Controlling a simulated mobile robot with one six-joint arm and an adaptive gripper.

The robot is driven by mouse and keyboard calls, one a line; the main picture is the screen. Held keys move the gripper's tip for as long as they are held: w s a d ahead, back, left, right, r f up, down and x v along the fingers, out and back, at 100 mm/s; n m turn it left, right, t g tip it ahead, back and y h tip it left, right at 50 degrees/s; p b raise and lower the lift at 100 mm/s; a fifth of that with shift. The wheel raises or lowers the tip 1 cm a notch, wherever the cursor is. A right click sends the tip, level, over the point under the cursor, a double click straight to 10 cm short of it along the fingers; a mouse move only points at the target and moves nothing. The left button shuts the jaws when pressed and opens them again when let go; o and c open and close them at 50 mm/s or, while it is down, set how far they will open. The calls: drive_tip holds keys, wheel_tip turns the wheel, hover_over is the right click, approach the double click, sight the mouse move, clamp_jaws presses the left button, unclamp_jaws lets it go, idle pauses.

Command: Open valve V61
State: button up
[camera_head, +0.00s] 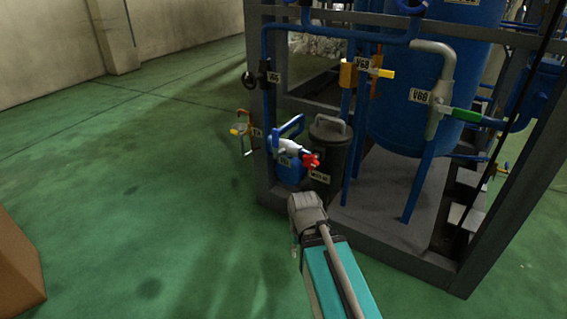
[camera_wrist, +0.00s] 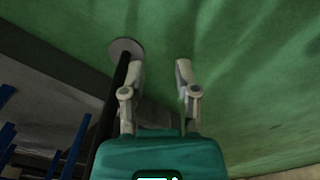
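No label that I can read says V61. In the head view, one valve labelled V68 (camera_head: 375,70) has a yellow handle, and one labelled V66 (camera_head: 440,104) has a green handle. A valve with a red handle (camera_head: 311,160) sits low near the frame's front corner; its tag is too small to read.
A dark lidded can (camera_head: 329,150) and a large blue tank (camera_head: 405,110) stand inside the grey frame (camera_head: 375,266). A brown box (camera_head: 15,265) is at the left edge. In the wrist view a black rod with a round grey end (camera_wrist: 126,47) lies by the left finger.

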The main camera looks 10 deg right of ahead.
drive_tip(key=shift+r, duration=0.2)
clamp_jaws()
drive_tip(key=w+r+m+p, duration=0.1)
drive_tip(key=w+r+p, duration=0.1)
drive_tip(key=r+p, duration=1.4)
drive_tip(key=w+r+m+p, duration=0.2)
drive_tip(key=r+p, duration=1.5)
drive_tip(key=w+d+r+m+t+y+p, duration=0.1)
drive_tip(key=w+m, duration=0.5)
drive_tip(key=m, duration=0.6)
drive_tip(key=w+d+r+m+t+y+p, duration=0.1)
drive_tip(key=w+m, duration=0.5)
drive_tip(key=m, duration=0.6)
drive_tip(key=shift+d+r+p, duration=0.7)
drive_tip(key=shift+r+p, duration=0.15)
drive_tip(key=shift+r, duration=0.05)
drive_tip(key=shift+w, duration=0.1)
